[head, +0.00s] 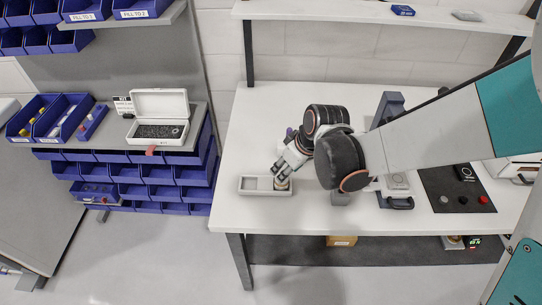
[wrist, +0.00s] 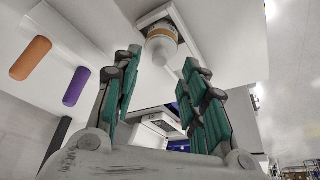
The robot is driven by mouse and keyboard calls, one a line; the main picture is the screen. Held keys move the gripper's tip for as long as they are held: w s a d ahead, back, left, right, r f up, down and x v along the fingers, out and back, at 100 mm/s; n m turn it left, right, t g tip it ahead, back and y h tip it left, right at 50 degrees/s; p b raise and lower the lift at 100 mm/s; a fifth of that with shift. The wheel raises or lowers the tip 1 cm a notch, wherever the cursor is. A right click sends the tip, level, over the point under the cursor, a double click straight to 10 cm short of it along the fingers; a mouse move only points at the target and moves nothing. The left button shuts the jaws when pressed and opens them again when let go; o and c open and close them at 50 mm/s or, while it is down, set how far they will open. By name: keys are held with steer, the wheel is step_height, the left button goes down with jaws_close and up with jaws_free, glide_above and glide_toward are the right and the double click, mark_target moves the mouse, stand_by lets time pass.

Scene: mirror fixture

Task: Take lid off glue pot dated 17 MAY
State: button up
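A small pale pot (wrist: 162,46) with an amber band stands at one end of a shallow tray (wrist: 182,22) in the wrist view. In the head view the pot (head: 282,185) is at the right end of the light grey tray (head: 256,190), partly hidden by my gripper. No date is readable on it, and I cannot tell lid from body. My gripper (head: 281,170) points down at the pot. In the wrist view my gripper (wrist: 162,60) has its fingers spread, one on each side of the pot, with gaps showing.
The tray sits near the white bench's (head: 245,150) front left. An orange cylinder (wrist: 30,58) and a purple cylinder (wrist: 76,87) lie beside my gripper. A dark mat (head: 445,190) with small items is at right. An open white case (head: 160,115) stands on the left shelf.

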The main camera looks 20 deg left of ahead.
steer(key=b+x, duration=0.1)
steer(key=x, duration=0.2)
steer(key=shift+f+b, duration=0.25)
steer(key=shift+b, duration=0.05)
steer(key=shift+r, duration=0.1)
steer(key=c, duration=0.8)
